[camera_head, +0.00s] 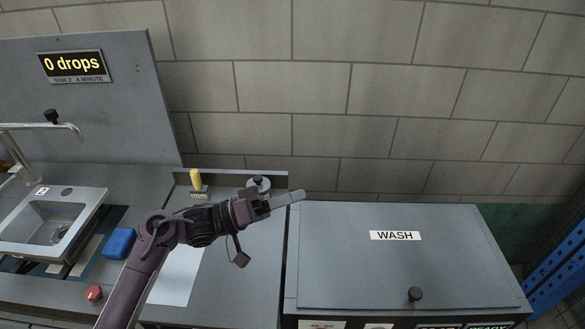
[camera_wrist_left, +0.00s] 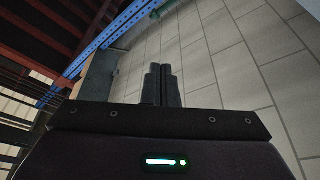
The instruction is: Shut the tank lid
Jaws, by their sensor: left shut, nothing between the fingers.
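The tank lid (camera_head: 350,262) is a flat grey panel labelled WASH, with a dark knob (camera_head: 415,294) near its front edge. It lies flat on top of the tank (camera_head: 300,310) in the head view, and I see no gap under it. My left gripper (camera_head: 299,195) is shut and empty, above the lid's back left corner and pointing right. My right gripper is not in view.
A sink (camera_head: 50,225) stands at the left, with a blue sponge (camera_head: 118,243) and a red button (camera_head: 93,293) nearby. A blue rack (camera_head: 560,265) stands at the right, and a brick wall (camera_head: 400,90) behind.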

